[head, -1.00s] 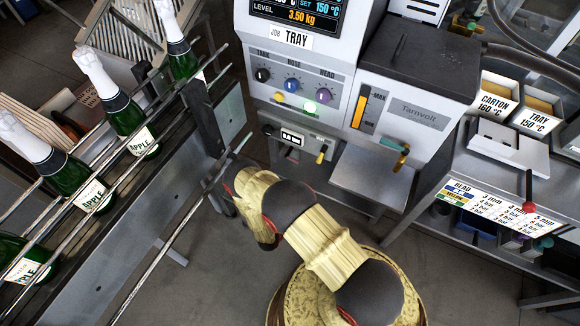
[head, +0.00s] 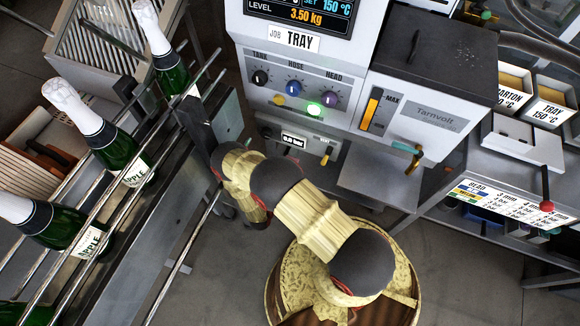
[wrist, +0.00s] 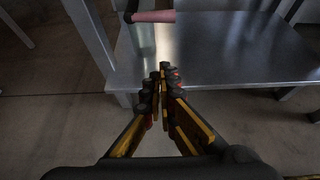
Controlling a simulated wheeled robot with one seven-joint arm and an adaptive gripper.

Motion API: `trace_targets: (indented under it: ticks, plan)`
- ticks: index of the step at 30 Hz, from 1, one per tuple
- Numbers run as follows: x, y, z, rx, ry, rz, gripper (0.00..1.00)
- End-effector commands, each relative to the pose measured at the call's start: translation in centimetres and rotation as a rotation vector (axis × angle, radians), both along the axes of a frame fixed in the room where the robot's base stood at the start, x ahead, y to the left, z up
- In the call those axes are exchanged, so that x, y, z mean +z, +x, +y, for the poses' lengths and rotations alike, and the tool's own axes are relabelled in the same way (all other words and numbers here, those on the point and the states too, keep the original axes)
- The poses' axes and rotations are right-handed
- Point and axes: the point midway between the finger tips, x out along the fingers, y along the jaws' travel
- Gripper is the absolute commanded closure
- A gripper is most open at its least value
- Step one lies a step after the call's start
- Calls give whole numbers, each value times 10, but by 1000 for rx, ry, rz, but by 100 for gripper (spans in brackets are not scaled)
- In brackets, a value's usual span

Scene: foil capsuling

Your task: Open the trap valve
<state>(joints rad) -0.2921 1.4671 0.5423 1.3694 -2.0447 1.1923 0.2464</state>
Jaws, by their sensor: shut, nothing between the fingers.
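I cannot tell for certain which part is the trap valve. In the head view, a valve with a teal handle and brass body (head: 408,153) sits at the lower front of the grey machine, above a metal shelf. A small yellow lever (head: 326,157) sits left of it, below the knobs. In the wrist view, my gripper (wrist: 163,75) is shut and empty, its fingertips together in front of a metal shelf (wrist: 230,55). A dull pink bar (wrist: 150,17) on a dark bracket is beyond the fingertips, apart from them. My gripper is hidden in the head view.
A rail conveyor with green bottles (head: 115,147) runs along the left. A side bench (head: 505,165) with a red-knobbed lever (head: 546,205) is at right.

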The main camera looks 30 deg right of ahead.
Motion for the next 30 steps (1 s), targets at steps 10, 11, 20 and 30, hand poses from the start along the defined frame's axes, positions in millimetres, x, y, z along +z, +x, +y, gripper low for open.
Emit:
trace_targets:
  ticks: [10,11,20,30]
  plan:
    - [-20,21,-28,-5,0,-2,100]
    - [-23,24,-32,-6,0,-2,100]
    - [-51,56,-74,-5,0,-1,100]
    - [-10,58,-74,0,0,0,100]
